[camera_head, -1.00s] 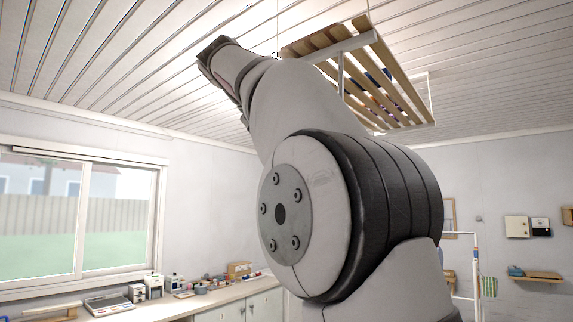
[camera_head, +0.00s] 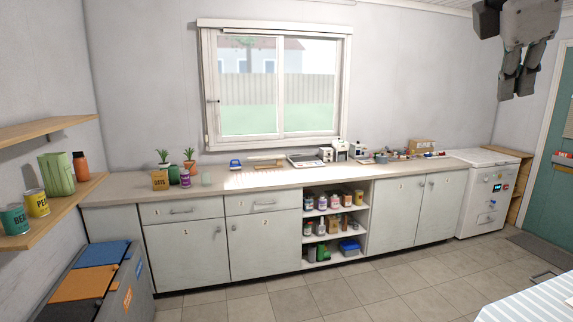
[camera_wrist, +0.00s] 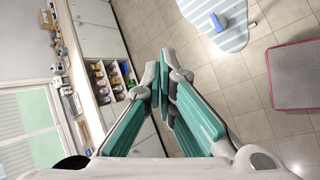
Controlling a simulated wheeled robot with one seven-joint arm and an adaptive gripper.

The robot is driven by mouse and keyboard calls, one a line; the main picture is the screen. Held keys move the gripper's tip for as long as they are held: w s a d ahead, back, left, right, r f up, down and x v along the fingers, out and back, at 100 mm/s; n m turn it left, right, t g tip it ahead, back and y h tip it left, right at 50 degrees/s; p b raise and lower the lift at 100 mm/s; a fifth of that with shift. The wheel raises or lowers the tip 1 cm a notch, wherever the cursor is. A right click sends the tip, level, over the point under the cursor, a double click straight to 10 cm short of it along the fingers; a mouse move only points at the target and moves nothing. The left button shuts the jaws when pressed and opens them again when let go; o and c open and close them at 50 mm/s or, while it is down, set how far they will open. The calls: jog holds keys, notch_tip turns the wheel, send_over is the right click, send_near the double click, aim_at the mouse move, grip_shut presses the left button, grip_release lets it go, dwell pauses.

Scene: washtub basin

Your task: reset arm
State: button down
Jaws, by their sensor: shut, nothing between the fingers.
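My gripper (camera_head: 517,86) hangs at the top right of the head view, fingers pointing down, in the air and away from any object. In the wrist view my gripper (camera_wrist: 163,75) shows its two teal-padded fingers brought together at the tips. It is shut and holds nothing. Most of my arm lies outside the head view.
A long counter (camera_head: 225,180) with cabinets and an open shelf runs below the window (camera_head: 275,90). Bins (camera_head: 137,270) and wall shelves (camera_head: 70,192) are at left.

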jog(key=s+a+f+m+y+b, duration=0.1)
jog(key=s+a+f+m+y, duration=0.1)
jog(key=f, duration=0.8)
jog(key=s+a+f+m+y+b, duration=0.1)
jog(key=s+a+f+m, duration=0.4)
jog(key=f, duration=0.5)
jog(key=s+a+f+m+y+b, duration=0.1)
jog(key=s+a+f+m+y, duration=0.2)
jog(key=a+f+m, duration=0.4)
notch_tip(320, 180, down, 4)
jog(key=shift+s+b, duration=0.3)
jog(key=shift+b, duration=0.05)
jog(key=shift+a, duration=0.1)
